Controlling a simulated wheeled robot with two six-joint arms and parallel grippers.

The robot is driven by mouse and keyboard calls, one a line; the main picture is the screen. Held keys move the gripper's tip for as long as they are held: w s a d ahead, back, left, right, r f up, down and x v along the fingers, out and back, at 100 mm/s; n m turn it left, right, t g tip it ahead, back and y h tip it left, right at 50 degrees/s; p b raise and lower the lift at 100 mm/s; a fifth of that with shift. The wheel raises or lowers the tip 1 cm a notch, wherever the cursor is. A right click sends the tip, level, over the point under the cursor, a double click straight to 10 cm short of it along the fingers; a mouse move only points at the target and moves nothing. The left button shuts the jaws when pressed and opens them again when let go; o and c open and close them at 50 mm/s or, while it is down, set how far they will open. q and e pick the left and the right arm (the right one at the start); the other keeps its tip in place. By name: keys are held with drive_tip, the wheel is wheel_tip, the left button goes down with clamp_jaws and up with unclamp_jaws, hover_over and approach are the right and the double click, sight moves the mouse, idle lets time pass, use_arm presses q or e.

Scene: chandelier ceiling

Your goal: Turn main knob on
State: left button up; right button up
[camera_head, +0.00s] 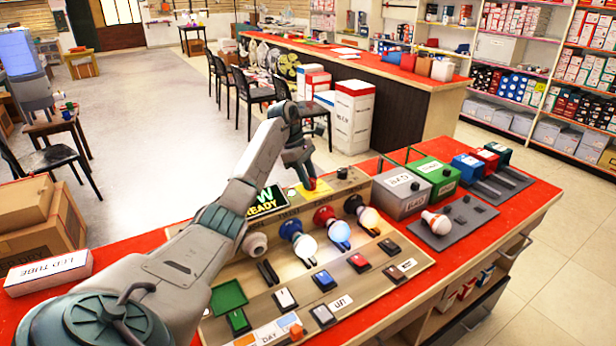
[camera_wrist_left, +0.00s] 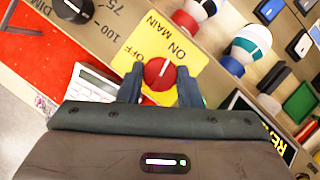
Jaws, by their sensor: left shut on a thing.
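The main knob (camera_wrist_left: 159,74) is red with a white pointer line, on a yellow plate (camera_wrist_left: 190,62) marked OFF and ON MAIN. In the left wrist view the pointer lies between the two words. My left gripper (camera_wrist_left: 160,88) has one finger on each side of the knob and is shut on it. In the head view the left gripper (camera_head: 307,181) comes down over the back of the panel, and the yellow plate (camera_head: 323,187) shows partly behind it. My right gripper is in neither view.
A black dimmer knob (camera_wrist_left: 76,8) sits beside the yellow plate. The READY sign (camera_head: 268,203) is close on the left. Switches (camera_head: 325,281) fill the panel's front.

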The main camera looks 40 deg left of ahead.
use_arm(q)
drive_tip(key=shift+w+r+m+g+p, duration=0.15)
drive_tip(key=shift+m+g+p, duration=0.2)
drive_tip(key=shift+m, duration=0.75)
drive_tip(key=o, duration=1)
drive_tip(key=shift+p, duration=0.35)
drive_tip(key=p+v, duration=0.8)
drive_tip(key=v, duration=0.2)
drive_tip(key=shift+a+r, duration=0.2)
drive_tip(key=shift+a, duration=0.05)
